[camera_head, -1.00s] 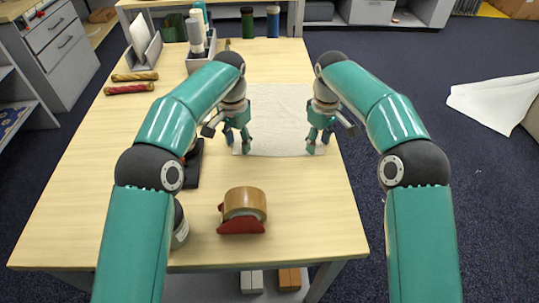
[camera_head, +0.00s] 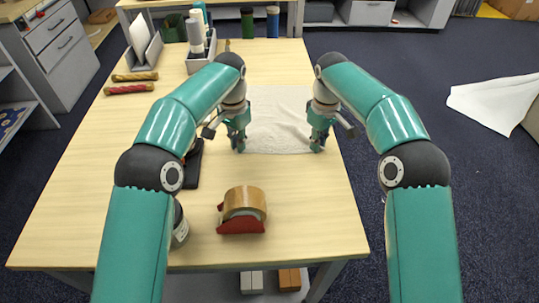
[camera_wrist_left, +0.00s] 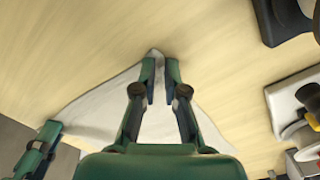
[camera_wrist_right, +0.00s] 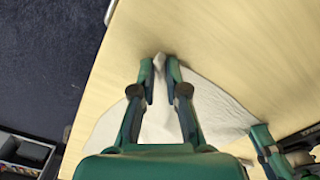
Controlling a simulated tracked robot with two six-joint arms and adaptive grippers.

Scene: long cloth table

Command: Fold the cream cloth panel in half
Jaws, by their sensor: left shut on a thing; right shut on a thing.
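The cream cloth panel (camera_head: 280,125) lies on the table between my two grippers in the head view. My left gripper (camera_head: 239,146) is shut on its near left corner, which shows pinched between the fingers in the left wrist view (camera_wrist_left: 157,65). My right gripper (camera_head: 316,145) is shut on the near right corner, pinched in the right wrist view (camera_wrist_right: 160,70). Both held corners are at or just above the table; the exact height cannot be told. The cloth's far part is partly hidden by my arms in the head view.
A tape dispenser (camera_head: 242,212) stands near the table's front. A black object (camera_head: 194,165) and a dark jar (camera_head: 180,228) are partly behind my left arm. Rolled items (camera_head: 130,88) and a grey holder (camera_head: 201,55) are at the far left. Bare table lies before the cloth.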

